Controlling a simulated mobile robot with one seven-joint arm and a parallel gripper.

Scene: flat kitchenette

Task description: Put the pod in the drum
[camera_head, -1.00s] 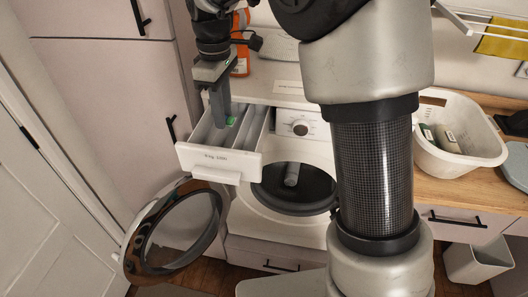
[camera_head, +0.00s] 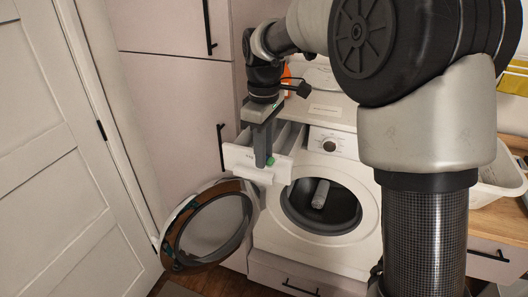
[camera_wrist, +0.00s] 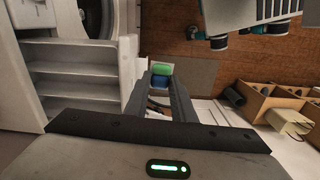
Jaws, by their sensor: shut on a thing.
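My gripper (camera_head: 265,162) points down and is shut on a small green and blue pod (camera_wrist: 161,75), held between the fingertips. In the head view only a bit of the pod's green (camera_head: 270,162) shows. The gripper is in front of the pulled-out detergent drawer (camera_head: 240,160), and the wrist view shows floor beneath the pod. The washer drum (camera_head: 335,212) is open, below and to the right of the gripper. A grey cylindrical thing shows inside the drum.
The round washer door (camera_head: 212,225) stands swung open to the left, below the gripper. The drawer sticks out above the drum opening. A white basket (camera_head: 500,180) sits on the counter at right. The wrist view shows a wooden compartmented box (camera_wrist: 270,103).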

